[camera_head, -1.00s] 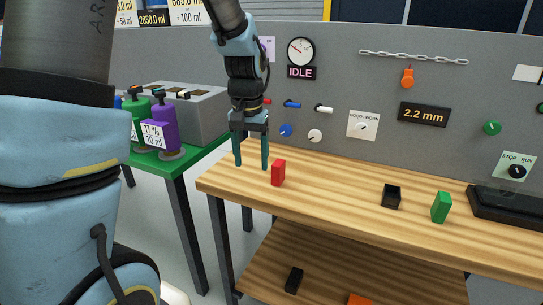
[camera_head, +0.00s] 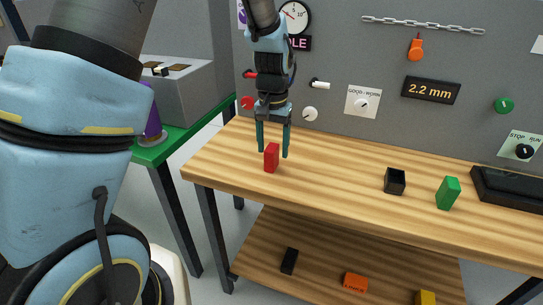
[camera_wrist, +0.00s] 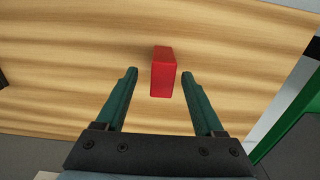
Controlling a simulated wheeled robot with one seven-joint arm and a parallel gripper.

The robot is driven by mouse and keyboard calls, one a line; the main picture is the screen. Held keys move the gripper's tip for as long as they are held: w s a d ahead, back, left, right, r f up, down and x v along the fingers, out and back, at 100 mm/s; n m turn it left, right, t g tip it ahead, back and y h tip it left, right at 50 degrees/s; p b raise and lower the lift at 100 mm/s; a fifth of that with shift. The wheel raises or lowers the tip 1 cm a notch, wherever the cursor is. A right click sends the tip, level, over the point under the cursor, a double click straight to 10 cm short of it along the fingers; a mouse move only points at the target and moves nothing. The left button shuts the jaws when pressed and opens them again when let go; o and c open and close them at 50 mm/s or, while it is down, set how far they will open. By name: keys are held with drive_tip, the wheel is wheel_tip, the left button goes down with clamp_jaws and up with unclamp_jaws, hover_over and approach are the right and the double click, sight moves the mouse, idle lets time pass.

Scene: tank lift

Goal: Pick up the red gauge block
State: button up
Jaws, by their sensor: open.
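The red gauge block (camera_head: 271,158) stands upright on the wooden bench near its left end. In the wrist view the block (camera_wrist: 163,72) lies ahead of and between the lines of the two fingers. My gripper (camera_head: 272,155) is open and empty, its teal fingers pointing down just behind the block in the head view. In the wrist view the gripper (camera_wrist: 159,73) shows a clear gap between its fingertips, and neither finger visibly touches the block.
A grey panel with knobs stands behind. The lower shelf holds a black block (camera_head: 289,261) and an orange block (camera_head: 355,282).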

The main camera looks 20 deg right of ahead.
sight(272, 158)
drive_tip(key=f, duration=0.4)
drive_tip(key=shift+a+p, duration=0.2)
drive_tip(key=shift+p, duration=0.2)
drive_tip(key=shift+c, duration=0.2)
clamp_jaws()
drive_tip(key=shift+w, duration=0.1)
